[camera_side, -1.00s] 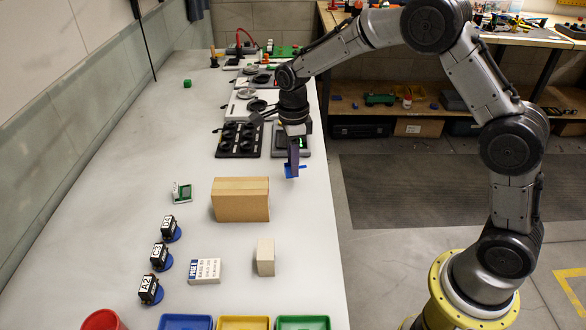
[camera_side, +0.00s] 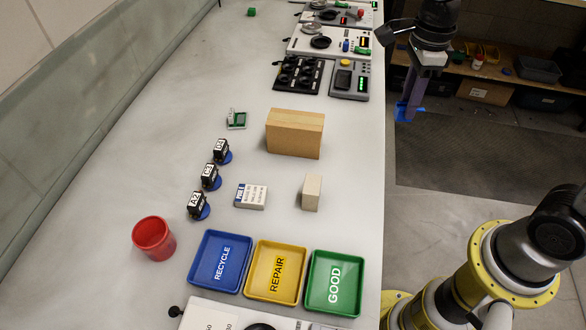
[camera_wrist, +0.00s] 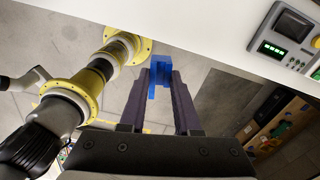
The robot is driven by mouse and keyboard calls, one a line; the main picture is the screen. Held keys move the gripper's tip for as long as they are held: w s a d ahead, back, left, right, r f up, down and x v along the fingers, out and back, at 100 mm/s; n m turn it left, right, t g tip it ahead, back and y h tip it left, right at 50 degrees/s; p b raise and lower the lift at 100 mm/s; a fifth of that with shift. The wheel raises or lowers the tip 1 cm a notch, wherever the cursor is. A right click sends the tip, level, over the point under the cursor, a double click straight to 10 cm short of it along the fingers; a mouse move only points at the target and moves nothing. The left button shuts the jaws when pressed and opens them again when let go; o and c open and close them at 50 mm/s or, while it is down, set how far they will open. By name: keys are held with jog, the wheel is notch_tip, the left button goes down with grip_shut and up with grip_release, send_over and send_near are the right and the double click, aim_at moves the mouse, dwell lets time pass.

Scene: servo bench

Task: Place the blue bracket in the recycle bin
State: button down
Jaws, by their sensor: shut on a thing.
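My gripper (camera_side: 408,108) is in the side view at the upper right, past the bench's right edge and over the floor. It is shut on the blue bracket (camera_side: 401,112), which is mostly hidden behind the fingers there. In the wrist view the blue bracket (camera_wrist: 160,78) shows between the tips of the two purple-grey fingers (camera_wrist: 160,85). The recycle bin (camera_side: 220,262) is a blue square tray labelled RECYCLE at the front of the bench. It looks empty, and my gripper is far above and to the right of it.
A yellow REPAIR tray (camera_side: 275,272) and a green GOOD tray (camera_side: 335,283) stand right of the recycle bin. A red cup (camera_side: 153,238) is to its left. A cardboard box (camera_side: 294,133), a small beige block (camera_side: 312,193), a white labelled box (camera_side: 251,196) and labelled servos (camera_side: 210,177) stand behind.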

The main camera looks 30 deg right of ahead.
jog(key=shift+r+n, duration=0.1)
jog(key=shift+n, duration=0.3)
jog(key=a+r+n, duration=0.2)
jog(key=a+n, duration=0.7)
jog(key=a, duration=0.9)
jog(key=s+a+f+n, duration=0.2)
jog(key=s+a+n, duration=0.55)
jog(key=a, duration=0.65)
jog(key=m, duration=0.2)
send_over(221, 266)
notch_tip(221, 266, down, 9)
jog(key=shift+d+f, duration=0.1)
jog(key=shift+d, duration=0.05)
jog(key=shift+f, duration=1.65)
